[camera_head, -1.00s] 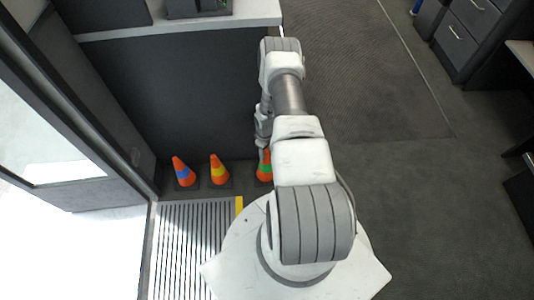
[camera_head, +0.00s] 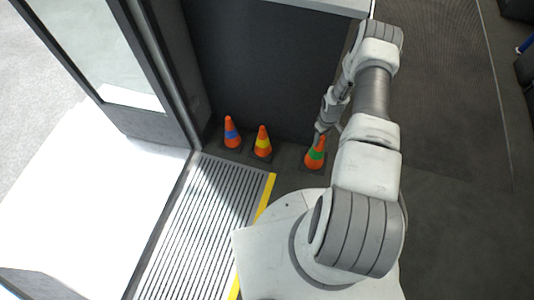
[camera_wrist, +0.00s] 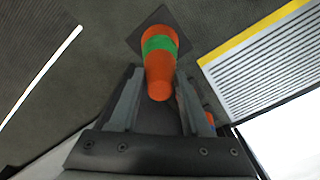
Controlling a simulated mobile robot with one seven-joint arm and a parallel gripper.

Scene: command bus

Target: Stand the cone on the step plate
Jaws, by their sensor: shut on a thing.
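The orange cone with a green band (camera_head: 315,154) is in my gripper (camera_head: 323,129), held by its upper part. In the wrist view the cone (camera_wrist: 159,46) sits between the two fingers of my gripper (camera_wrist: 160,85), its tip towards the palm and its dark square base pointing away. I cannot tell how far its base is off the floor. The step plate (camera_head: 205,215) is a ribbed metal panel with a yellow edge by the bright doorway, left of the held cone. It also shows at the right of the wrist view (camera_wrist: 270,75). Nothing stands on its visible part.
A blue-banded cone (camera_head: 232,134) and a yellow-banded cone (camera_head: 262,143) stand on the floor beyond the plate, by the dark partition (camera_head: 265,65). The door frame (camera_head: 165,85) rises at the plate's far left corner. Open floor (camera_head: 460,200) lies to the right.

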